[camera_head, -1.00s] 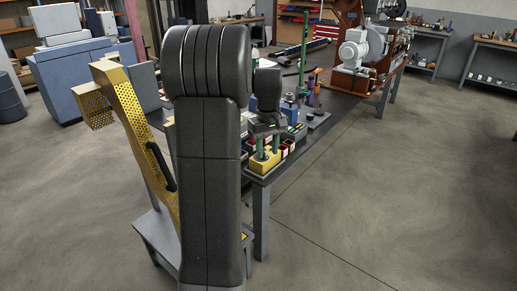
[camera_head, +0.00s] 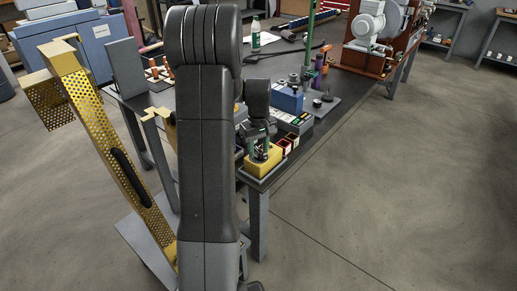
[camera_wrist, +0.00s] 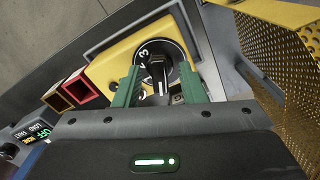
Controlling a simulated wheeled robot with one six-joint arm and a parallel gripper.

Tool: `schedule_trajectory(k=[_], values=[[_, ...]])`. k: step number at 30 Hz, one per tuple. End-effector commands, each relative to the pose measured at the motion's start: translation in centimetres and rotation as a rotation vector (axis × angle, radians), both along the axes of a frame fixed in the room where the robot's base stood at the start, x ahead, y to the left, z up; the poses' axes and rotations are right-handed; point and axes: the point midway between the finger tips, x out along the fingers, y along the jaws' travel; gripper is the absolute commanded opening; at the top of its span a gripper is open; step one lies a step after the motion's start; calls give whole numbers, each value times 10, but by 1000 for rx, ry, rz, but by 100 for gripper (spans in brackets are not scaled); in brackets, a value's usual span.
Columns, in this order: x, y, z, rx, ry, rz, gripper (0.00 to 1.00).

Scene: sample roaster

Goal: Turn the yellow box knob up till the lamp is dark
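The yellow box (camera_head: 262,168) sits at the near corner of the workbench. In the wrist view its yellow face (camera_wrist: 108,66) carries a round black dial with white numerals, and a dark knob (camera_wrist: 157,70) stands in the middle of it. My gripper (camera_wrist: 160,88) has two green fingertips, one on each side of the knob, with gaps visible between them and it. My gripper also shows over the box in the head view (camera_head: 260,150). The lower part of the dial is partly hidden by my gripper. I cannot make out a lamp.
A perforated yellow bracket (camera_wrist: 286,50) stands close on the right in the wrist view. Open floor (camera_head: 380,200) lies right of the bench.

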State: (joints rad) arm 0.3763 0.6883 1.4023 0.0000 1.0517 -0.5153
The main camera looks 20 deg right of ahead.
Motion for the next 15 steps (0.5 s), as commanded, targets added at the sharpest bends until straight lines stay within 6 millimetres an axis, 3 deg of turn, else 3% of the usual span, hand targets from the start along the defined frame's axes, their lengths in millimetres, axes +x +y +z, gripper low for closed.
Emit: schedule_trajectory(k=[6,11,15], values=[[0,0,0,0,0,0,35],[0,0,0,0,-1,0,4],[0,0,0,0,-1,0,0]])
